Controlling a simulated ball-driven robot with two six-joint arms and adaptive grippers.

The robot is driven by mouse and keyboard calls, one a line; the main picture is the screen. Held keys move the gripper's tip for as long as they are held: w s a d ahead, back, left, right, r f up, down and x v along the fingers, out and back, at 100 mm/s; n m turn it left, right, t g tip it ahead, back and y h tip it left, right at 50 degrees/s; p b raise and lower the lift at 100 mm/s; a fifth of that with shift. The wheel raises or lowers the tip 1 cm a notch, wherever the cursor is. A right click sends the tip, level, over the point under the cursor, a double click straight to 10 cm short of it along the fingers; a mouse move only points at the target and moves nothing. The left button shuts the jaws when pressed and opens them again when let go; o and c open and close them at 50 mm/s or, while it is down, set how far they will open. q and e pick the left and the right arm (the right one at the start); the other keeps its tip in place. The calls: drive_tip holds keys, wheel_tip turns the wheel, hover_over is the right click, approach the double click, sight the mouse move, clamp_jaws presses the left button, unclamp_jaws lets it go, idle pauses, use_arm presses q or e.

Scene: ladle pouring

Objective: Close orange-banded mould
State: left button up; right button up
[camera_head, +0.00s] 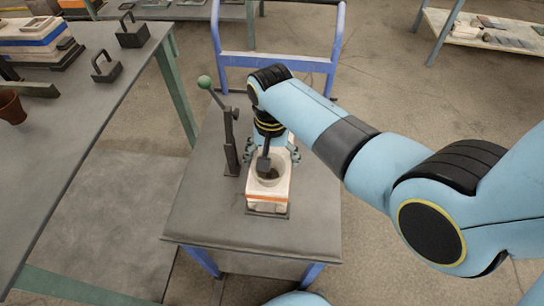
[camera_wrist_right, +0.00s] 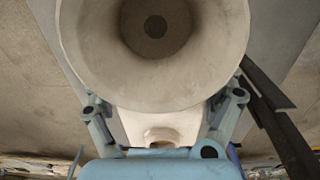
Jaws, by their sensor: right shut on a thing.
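The orange-banded mould (camera_head: 267,198) is a pale box standing on the cart, with an orange stripe low on its front. On top is a pale round pouring cup (camera_head: 268,180) with a dark hollow; it fills the upper part of the right wrist view (camera_wrist_right: 155,75). My right gripper (camera_head: 272,157) is over the mould's far side, with its fingers on either side of the pale upper part. It is shut on that upper part. Whether a gap is left beneath the upper part cannot be told. My left gripper is not in view.
A dark lever post with a green knob (camera_head: 205,82) stands left of the mould. The cart top (camera_head: 210,215) is otherwise clear. A long table (camera_head: 70,120) at left holds handled blocks (camera_head: 107,67), a stacked mould and a brown pot (camera_head: 11,107). The blue cart handle (camera_head: 277,58) rises behind.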

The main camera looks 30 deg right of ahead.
drive_tip(key=shift+f, duration=0.4)
idle(0.3)
drive_tip(key=o, duration=1.4)
drive_tip(key=shift+o, duration=0.4)
drive_tip(key=shift+s+f, duration=0.1)
wheel_tip(320, 180, up, 8)
drive_tip(key=shift+f, duration=0.2)
